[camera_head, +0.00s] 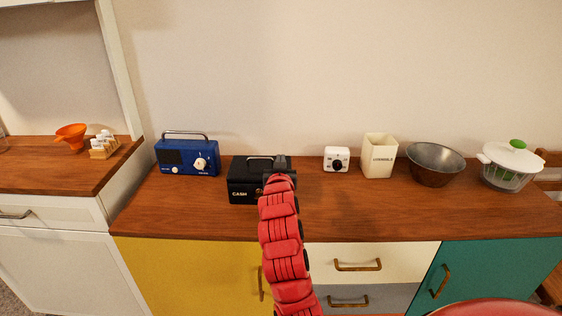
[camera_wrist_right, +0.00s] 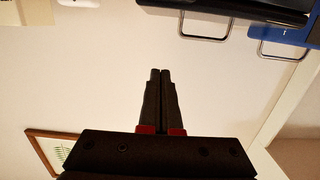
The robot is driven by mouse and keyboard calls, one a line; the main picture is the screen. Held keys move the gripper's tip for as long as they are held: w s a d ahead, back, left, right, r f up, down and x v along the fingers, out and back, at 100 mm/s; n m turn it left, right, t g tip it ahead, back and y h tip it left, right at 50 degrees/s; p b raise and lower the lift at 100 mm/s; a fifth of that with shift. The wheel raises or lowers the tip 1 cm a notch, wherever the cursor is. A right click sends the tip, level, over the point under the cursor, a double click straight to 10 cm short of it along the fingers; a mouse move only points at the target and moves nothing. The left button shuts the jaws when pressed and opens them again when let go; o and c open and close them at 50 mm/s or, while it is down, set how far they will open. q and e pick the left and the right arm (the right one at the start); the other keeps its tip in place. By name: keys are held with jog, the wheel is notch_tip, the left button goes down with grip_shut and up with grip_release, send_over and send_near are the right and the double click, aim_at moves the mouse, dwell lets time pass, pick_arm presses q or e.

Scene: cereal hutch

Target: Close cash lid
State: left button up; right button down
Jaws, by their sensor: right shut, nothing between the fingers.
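The black cash box (camera_head: 243,192) stands on the wooden counter, with "CASH" on its front and a metal handle on top. Its lid looks down or nearly down, but I cannot tell whether it is fully shut. My right gripper (camera_head: 282,162) is over the right part of the box, and my red arm hides that side. In the right wrist view its fingers (camera_wrist_right: 160,74) are together and empty, pointing toward the wall, and part of the box (camera_wrist_right: 235,10) shows upside down at the top edge. I cannot tell whether gripper and lid touch. My left gripper is not in view.
A blue radio (camera_head: 187,158) stands left of the box. To the right are a small white timer (camera_head: 337,158), a cream utensil holder (camera_head: 380,158), a dark bowl (camera_head: 435,165) and a salad spinner (camera_head: 510,165). Counter in front of the timer is free.

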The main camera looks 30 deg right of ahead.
notch_tip(320, 180, down, 8)
jog(key=s+a+t+h+b, duration=0.1)
jog(key=s+t+h+b, duration=0.1)
jog(key=b, duration=0.9)
jog(key=shift+a+t, duration=0.2)
jog(key=shift+t, duration=0.4)
notch_tip(320, 180, up, 4)
jog(key=p, duration=0.1)
jog(key=v, duration=1)
jog(key=shift+f, duration=0.45)
